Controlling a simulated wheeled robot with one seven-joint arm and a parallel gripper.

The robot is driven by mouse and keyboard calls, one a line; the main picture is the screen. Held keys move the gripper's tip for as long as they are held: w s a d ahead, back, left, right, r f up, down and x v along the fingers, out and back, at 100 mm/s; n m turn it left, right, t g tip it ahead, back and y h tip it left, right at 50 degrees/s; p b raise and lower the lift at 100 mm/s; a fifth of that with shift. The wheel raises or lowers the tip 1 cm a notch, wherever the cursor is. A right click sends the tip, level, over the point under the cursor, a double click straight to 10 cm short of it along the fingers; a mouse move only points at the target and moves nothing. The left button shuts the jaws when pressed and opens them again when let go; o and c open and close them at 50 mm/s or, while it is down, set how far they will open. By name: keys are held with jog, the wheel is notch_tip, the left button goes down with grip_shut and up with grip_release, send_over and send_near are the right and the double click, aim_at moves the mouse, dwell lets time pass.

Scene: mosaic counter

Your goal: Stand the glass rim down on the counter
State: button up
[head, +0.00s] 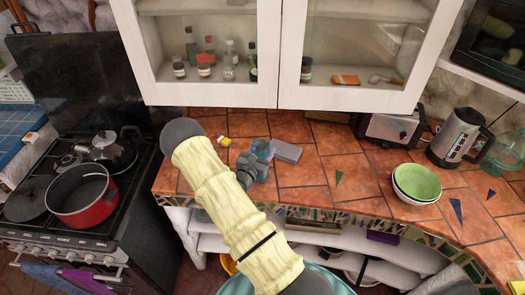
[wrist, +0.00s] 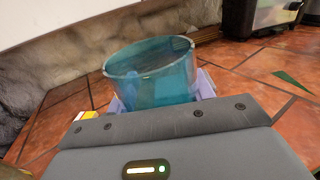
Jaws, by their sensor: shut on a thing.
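The glass (wrist: 150,75) is a translucent teal tumbler in front of my gripper in the wrist view. Its wider, open end faces up in that view, so it looks roughly rim up. My gripper (wrist: 160,100) is shut on the glass, with pale lavender fingers at its sides. In the head view the glass (head: 262,150) shows as a small teal patch beyond my gripper (head: 257,160), above the tiled counter (head: 310,185). The lower end of the glass is hidden by my gripper. I cannot tell whether it touches the counter.
A small yellow item (head: 224,141) lies left of my gripper. Stacked bowls (head: 417,184), a toaster (head: 390,130) and a kettle (head: 455,138) stand to the right. Glass-fronted cabinets (head: 210,95) hang above. Bare tiles lie between my gripper and the bowls.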

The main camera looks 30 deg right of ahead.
jog(key=shift+f+b, duration=0.3)
jog(key=shift+f, duration=0.05)
dwell(0.3)
jog(key=o, duration=1.2)
jog(key=shift+c, duration=0.2)
jog(key=b+v, duration=0.5)
jog(key=v, duration=1.2)
jog(key=shift+a, duration=0.25)
